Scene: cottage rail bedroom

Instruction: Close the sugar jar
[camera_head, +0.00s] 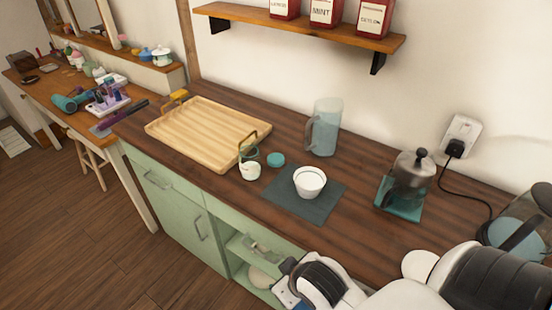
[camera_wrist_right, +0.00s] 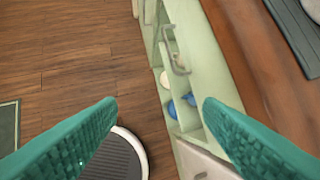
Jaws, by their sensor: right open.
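The small sugar jar (camera_head: 250,169) stands upright on the wooden counter in the head view, with white contents low inside. A thin greenish hoop shows around its upper part; I cannot tell its exact form. A round teal lid (camera_head: 276,159) lies flat on the counter just right of the jar, apart from it. My right gripper (camera_wrist_right: 159,104) is open and empty in its wrist view, its teal fingers over the floor and cabinet front, away from jar and lid. In the head view my right arm enters at bottom right. My left gripper is not in view.
A wooden tray (camera_head: 202,130) lies left of the jar. A white bowl (camera_head: 310,182) on a dark mat (camera_head: 290,206), a glass pitcher (camera_head: 325,128) and a French press (camera_head: 408,178) stand to the right. A shelf (camera_head: 300,27) hangs above. The cabinet (camera_head: 180,220) has open compartments.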

